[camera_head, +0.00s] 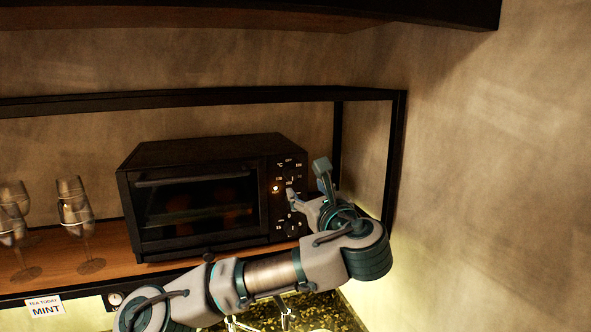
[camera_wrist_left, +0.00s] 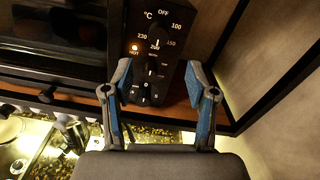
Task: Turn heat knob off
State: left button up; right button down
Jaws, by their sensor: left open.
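A black toaster oven (camera_head: 215,190) stands on the wooden shelf, with its control panel on the right. A middle knob (camera_wrist_left: 152,68) and a lower knob (camera_wrist_left: 145,98) sit beneath. My left gripper (camera_wrist_left: 158,72) is open and empty in front of the panel, its fingers either side of the lower dials and below the heat knob. The left gripper also shows in the head view (camera_head: 308,184).
A black frame post (camera_head: 394,160) and the wall (camera_head: 490,150) close off the right side. A sink tap (camera_wrist_left: 72,132) and speckled counter lie below the shelf.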

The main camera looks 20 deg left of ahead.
aim_at(293, 177)
pick_arm(q)
jog(key=p+x, duration=0.2)
jog(key=x, duration=0.6)
jog(key=shift+w+a+p, duration=0.25)
jog(key=shift+a+p, duration=0.1)
grip_shut()
